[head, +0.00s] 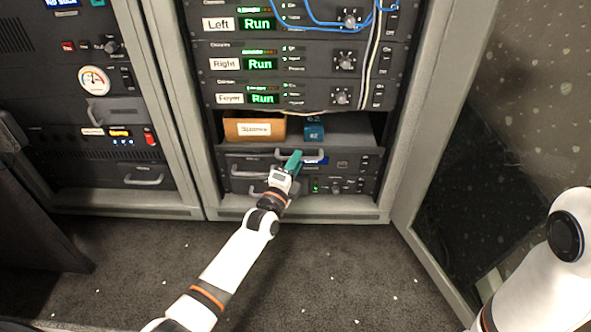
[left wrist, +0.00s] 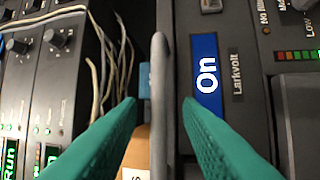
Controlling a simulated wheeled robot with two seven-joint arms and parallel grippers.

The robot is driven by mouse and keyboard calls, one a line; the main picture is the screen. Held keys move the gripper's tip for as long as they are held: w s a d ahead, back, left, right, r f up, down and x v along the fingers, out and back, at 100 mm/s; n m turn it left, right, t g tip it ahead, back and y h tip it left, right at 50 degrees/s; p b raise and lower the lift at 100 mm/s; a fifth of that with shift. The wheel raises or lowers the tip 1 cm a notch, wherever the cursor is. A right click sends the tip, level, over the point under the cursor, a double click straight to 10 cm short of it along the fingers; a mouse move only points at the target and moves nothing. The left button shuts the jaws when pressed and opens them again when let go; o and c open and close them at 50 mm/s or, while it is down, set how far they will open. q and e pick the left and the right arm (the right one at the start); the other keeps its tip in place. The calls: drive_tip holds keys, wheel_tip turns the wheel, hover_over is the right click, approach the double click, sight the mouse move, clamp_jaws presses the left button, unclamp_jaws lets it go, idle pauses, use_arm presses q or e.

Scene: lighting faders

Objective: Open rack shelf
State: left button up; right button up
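The rack shelf (head: 352,133) is a dark tray low in the middle rack, with a grey bar handle (head: 312,154) on its front. A brown labelled box (head: 254,130) and a small teal box (head: 314,129) sit on it. My left gripper (head: 294,160), with green fingers, is at the handle. In the left wrist view my left gripper (left wrist: 160,108) is open, and the grey handle (left wrist: 158,75) runs between its fingertips with gaps showing on both sides. My right gripper is out of view.
Several rack units (head: 302,63) with lit "Run" displays are above the shelf, with blue and white cables hanging. More drawers with handles (head: 248,173) lie below. An open door (head: 430,150) stands at the right.

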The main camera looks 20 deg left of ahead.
use_arm(q)
drive_tip(key=shift+w, duration=0.25)
clamp_jaws()
drive_tip(key=shift+s, duration=0.1)
